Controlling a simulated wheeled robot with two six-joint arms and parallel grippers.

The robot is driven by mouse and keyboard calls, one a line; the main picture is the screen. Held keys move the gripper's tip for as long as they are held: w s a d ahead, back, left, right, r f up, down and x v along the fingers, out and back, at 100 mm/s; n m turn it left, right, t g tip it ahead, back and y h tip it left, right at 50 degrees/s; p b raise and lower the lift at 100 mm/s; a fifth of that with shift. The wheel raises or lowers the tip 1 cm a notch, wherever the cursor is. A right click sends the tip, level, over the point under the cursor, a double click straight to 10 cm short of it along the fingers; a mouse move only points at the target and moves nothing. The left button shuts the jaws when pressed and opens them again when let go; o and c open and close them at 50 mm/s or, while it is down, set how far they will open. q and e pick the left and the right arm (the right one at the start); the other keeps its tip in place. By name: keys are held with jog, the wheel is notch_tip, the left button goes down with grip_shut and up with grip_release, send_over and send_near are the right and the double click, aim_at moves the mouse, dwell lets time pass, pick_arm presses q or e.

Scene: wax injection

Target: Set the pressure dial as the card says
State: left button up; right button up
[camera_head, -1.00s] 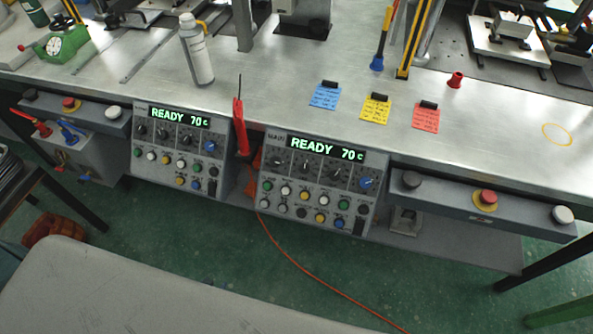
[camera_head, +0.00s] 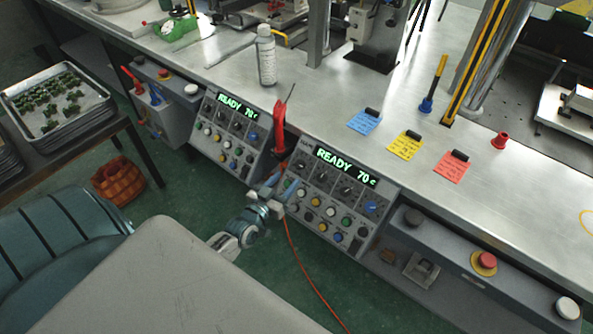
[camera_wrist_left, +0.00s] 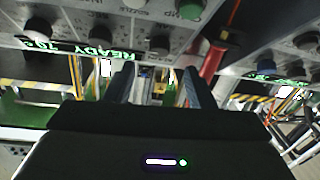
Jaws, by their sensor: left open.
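Two grey control panels hang at the table front, the right panel (camera_head: 306,231) and the left panel (camera_head: 205,152); both displays read READY 70 c. Each has a row of dark dials and a blue dial, such as the right panel's blue dial (camera_head: 370,207). Which dial is for pressure is too small to read. Blue (camera_head: 364,123), yellow (camera_head: 405,146) and red (camera_head: 452,168) cards lie on the table, their writing illegible. My left gripper (camera_head: 277,190) is at the right panel's left edge; in the left wrist view its fingers (camera_wrist_left: 157,90) are apart and empty.
A red-handled tool (camera_head: 279,130) hangs between the panels, with an orange cable (camera_head: 303,270) running down to the floor. A white bottle (camera_head: 266,60) stands behind. A red emergency button (camera_head: 487,260) is at the right. A tray of green pieces (camera_head: 92,122) is at the left.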

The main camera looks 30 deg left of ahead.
aim_at(299, 166)
pick_arm(q)
jog(key=w, duration=0.4)
jog(key=shift+w+f+b, duration=0.1)
jog(key=shift+w+b, duration=0.25)
jog(key=shift+b, duration=0.05)
jog(key=shift+w, duration=0.7)
pick_arm(e)
jog(key=shift+w+d+f, duration=0.2)
jog(key=shift+w+d, duration=0.05)
jog(key=shift+d, duration=0.25)
jog(key=shift+w+d+f, duration=0.2)
jog(key=shift+w+d, duration=0.05)
jog(key=shift+d, duration=0.2)
